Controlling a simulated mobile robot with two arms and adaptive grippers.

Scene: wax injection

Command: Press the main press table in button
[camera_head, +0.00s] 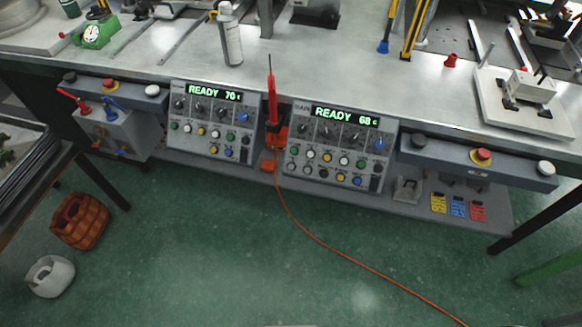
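The press table (340,88) has two grey control panels on its front. The left panel (186,116) has a green display reading READY 70; the right panel (300,130) has one reading READY 68. Both carry knobs and rows of small coloured buttons, with labels too small to read. A right side bar holds a black button (418,140), a red button on a yellow base (481,155) and a white button (545,167). A left side bar holds similar black (69,77), red (110,85) and white (152,90) buttons. Neither gripper is in view.
A red tool (271,100) hangs between the panels, and an orange cable (335,250) runs across the green floor. A brown wooden bucket (79,221) and a whitish container (50,276) stand at lower left. A spray can (231,38) stands on the tabletop. The floor ahead is mostly clear.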

